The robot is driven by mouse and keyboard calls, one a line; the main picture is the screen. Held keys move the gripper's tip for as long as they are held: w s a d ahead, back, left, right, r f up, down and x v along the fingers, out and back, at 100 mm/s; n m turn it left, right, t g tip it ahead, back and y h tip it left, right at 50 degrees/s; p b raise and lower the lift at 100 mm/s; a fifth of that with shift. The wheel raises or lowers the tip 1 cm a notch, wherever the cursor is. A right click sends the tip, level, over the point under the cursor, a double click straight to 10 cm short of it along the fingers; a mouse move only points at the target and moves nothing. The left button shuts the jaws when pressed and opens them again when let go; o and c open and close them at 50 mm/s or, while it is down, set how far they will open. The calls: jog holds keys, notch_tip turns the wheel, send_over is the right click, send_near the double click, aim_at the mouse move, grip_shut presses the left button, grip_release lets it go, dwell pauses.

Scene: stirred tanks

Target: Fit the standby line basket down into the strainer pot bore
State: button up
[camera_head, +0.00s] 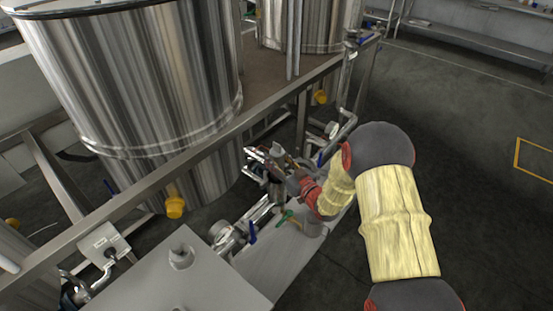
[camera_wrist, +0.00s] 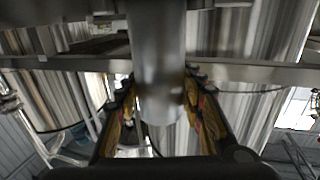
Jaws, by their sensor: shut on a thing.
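In the wrist view a smooth grey metal cylinder, the basket (camera_wrist: 158,50), stands between the two fingers of my gripper (camera_wrist: 158,88). The fingers press on it from both sides, and its upper part runs out of the picture. In the head view my gripper (camera_head: 280,168) is small and dark, beyond the red wrist, above the pipework beside the tank frame. The basket is hard to make out there.
A large steel tank (camera_head: 140,85) and its frame rail (camera_head: 185,150) stand close on the left. Pipes with a blue-handled valve (camera_head: 252,235) and a green handle (camera_head: 285,216) lie near my gripper. A grey box top (camera_head: 190,275) is in front. Open floor (camera_head: 460,110) lies right.

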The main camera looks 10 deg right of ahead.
jog(key=shift+f+b, duration=2.6)
jog(key=shift+f, duration=0.3)
dwell(0.4)
jog(key=o, duration=1)
jog(key=shift+c, duration=0.2)
jog(key=o, duration=0.4)
jog(key=shift+f, duration=0.15)
jog(key=shift+c, duration=0.2)
jog(key=shift+o, duration=0.3)
jog(key=shift+s+f, duration=0.1)
jog(key=shift+s, duration=0.1)
jog(key=v, duration=1.1)
jog(key=shift+s+d+r, duration=0.2)
jog(key=shift+s+r, duration=0.05)
